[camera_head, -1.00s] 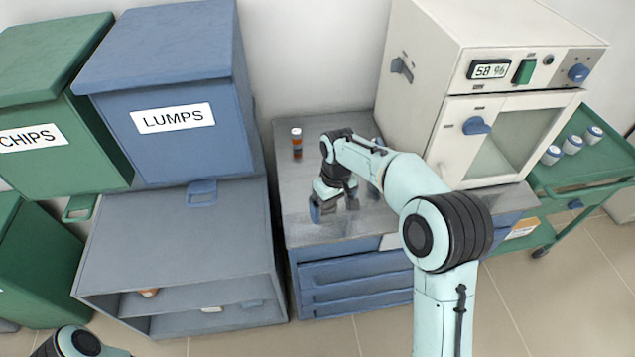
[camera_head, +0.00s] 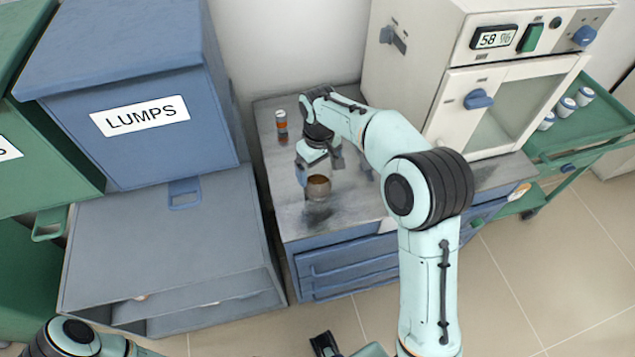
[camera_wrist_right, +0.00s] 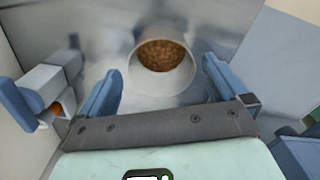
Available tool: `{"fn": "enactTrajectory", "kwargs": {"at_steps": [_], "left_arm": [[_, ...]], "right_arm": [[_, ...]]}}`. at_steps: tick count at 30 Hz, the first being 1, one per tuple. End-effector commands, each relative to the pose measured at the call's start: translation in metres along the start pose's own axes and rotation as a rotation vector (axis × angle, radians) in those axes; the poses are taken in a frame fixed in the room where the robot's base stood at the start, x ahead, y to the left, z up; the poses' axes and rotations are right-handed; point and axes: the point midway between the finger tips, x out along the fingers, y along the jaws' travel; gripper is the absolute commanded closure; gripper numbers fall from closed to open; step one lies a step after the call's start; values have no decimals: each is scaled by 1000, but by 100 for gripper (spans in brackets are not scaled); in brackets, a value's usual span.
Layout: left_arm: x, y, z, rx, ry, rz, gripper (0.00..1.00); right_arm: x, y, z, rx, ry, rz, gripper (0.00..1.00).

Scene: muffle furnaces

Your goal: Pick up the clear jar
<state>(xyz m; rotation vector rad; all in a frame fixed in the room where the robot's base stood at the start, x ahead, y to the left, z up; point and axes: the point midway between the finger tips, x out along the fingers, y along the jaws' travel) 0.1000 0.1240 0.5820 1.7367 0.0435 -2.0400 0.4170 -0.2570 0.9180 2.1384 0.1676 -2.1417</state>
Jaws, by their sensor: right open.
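The clear jar (camera_head: 318,188) with brown contents stands upright on the grey metal top of the blue drawer cabinet, near its front. In the right wrist view the jar (camera_wrist_right: 160,62) shows its round open mouth and brown lumps inside. My right gripper (camera_head: 319,172) is open at the jar. In the wrist view its blue fingers (camera_wrist_right: 160,80) are spread on either side of the jar, with gaps visible, and it holds nothing.
An orange-labelled vial (camera_head: 281,122) stands further back on the cabinet top (camera_head: 268,150). The white furnace (camera_head: 430,85) is to the right, the blue LUMPS bin (camera_head: 130,70) to the left. A green cart (camera_head: 600,115) holds several white-lidded jars. A grey-and-blue object (camera_wrist_right: 45,90) shows left in the wrist view.

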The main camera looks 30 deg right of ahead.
Motion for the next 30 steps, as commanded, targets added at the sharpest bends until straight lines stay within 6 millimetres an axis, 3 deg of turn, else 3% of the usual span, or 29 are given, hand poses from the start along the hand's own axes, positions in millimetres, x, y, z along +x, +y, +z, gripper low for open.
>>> {"fn": "enactTrajectory", "kwargs": {"at_steps": [10,20,24,30], "left_arm": [[3,-1,0,0,-1,0,0],[4,-1,0,0,-1,0,0],[3,-1,0,0,-1,0,0],[3,-1,0,0,-1,0,0]], "right_arm": [[45,0,-2,0,-2,0,0],[52,0,-3,0,1,0,0],[52,0,-3,0,1,0,41],[51,0,-3,0,2,0,46]]}}
